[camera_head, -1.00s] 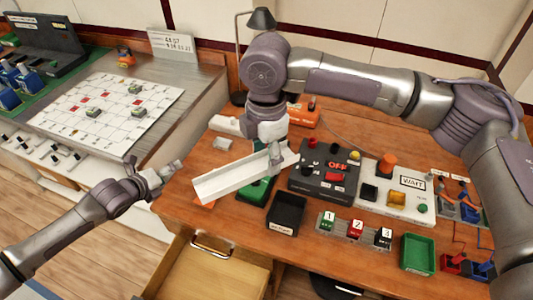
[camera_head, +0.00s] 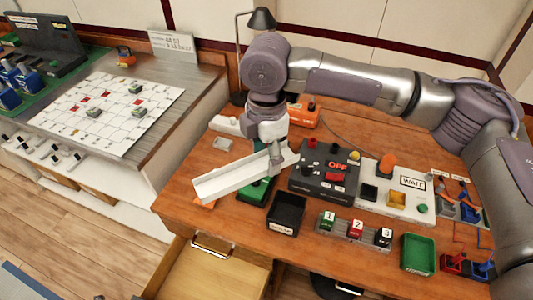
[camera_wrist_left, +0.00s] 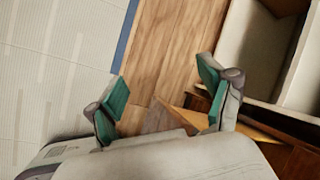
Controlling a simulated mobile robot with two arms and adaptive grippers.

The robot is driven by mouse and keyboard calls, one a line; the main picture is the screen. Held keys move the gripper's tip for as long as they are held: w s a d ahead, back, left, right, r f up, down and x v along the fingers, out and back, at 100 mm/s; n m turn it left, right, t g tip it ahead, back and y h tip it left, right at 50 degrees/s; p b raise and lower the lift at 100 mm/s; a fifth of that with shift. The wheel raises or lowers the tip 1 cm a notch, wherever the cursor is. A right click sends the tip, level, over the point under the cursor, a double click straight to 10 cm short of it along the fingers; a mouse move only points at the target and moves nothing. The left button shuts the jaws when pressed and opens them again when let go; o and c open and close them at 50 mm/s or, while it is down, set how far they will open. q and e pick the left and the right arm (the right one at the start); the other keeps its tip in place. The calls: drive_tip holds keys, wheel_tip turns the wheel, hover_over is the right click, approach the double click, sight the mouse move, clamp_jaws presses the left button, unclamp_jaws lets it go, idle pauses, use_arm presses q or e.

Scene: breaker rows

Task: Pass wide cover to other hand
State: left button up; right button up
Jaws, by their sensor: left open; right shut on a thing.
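The wide cover (camera_head: 228,180) is a long white channel-shaped piece. In the head view it is held above the left part of the wooden desk, slanting down to the left. My right gripper (camera_head: 275,163) is shut on the cover near its right end; the fingertips are partly hidden by the cover. My left gripper is out of the head view. In the left wrist view my left gripper (camera_wrist_left: 162,105) shows two green-padded fingers spread wide with nothing between them, over the floor and a desk edge.
The wooden desk (camera_head: 180,205) carries a black OFF box (camera_head: 320,168), a white WAIT panel (camera_head: 395,190), a black bin (camera_head: 287,212), a green tray (camera_head: 417,254) and numbered switches (camera_head: 356,231). An open drawer (camera_head: 215,275) juts out in front. A calendar board (camera_head: 110,112) lies left.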

use_arm(q)
drive_tip(key=s+d+f+n+h, duration=0.1)
drive_tip(key=s+d+f+n, duration=0.2)
drive_tip(key=s+d, duration=0.3)
drive_tip(key=s+d+f+n+g+h, duration=0.1)
drive_tip(key=s+d+f+n, duration=0.3)
drive_tip(key=d, duration=0.9)
drive_tip(key=s+d+f+n+g+h, duration=0.1)
drive_tip(key=s+d+n, duration=0.4)
drive_tip(key=s+d, duration=0.5)
wheel_tip(320, 180, down, 3)
drive_tip(key=shift+r+h, duration=0.1)
drive_tip(key=shift+h, duration=0.6)
drive_tip(key=shift+d, duration=0.1)
